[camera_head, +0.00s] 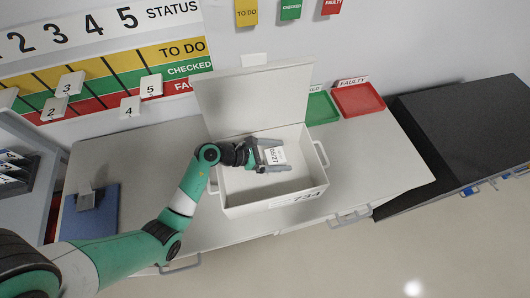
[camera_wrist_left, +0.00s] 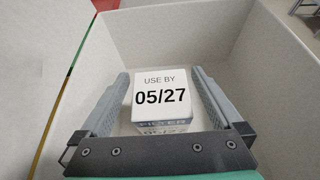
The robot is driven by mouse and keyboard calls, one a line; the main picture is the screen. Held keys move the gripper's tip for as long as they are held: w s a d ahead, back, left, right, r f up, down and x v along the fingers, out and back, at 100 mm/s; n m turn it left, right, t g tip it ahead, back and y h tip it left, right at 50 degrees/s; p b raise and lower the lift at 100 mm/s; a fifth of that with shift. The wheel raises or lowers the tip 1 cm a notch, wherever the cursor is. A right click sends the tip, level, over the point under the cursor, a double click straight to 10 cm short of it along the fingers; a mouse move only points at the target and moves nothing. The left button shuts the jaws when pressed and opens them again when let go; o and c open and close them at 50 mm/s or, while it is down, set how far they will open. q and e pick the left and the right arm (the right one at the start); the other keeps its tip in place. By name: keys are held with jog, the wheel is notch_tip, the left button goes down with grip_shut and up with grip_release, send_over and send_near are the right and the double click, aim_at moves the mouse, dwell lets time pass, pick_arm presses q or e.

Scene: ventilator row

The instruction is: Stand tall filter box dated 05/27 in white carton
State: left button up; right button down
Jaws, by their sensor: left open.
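The filter box (camera_wrist_left: 160,93) stands on the floor inside the white carton, its face reading "USE BY 05/27" toward the left wrist camera. In the head view the same box (camera_head: 275,156) is near the carton's back wall. The white carton (camera_head: 276,201) has its lid raised at the back and "734" on its front. My left gripper (camera_head: 268,155) is inside the carton, open, with one finger on each side of the box. In the left wrist view small gaps show between the fingers (camera_wrist_left: 160,92) and the box. My right gripper is not in view.
A green tray (camera_head: 321,108) and a red tray (camera_head: 358,99) lie to the right of the carton. A blue mat (camera_head: 90,212) with a grey holder is at the left. The counter right of the carton (camera_head: 375,155) is clear. A status board hangs behind.

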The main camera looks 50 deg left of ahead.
pick_arm(q)
jog(key=v, duration=1)
jog(key=shift+s+p, duration=0.3)
jog(key=shift+p, duration=0.1)
jog(key=shift+a+r, duration=0.1)
jog(key=shift+r, duration=0.05)
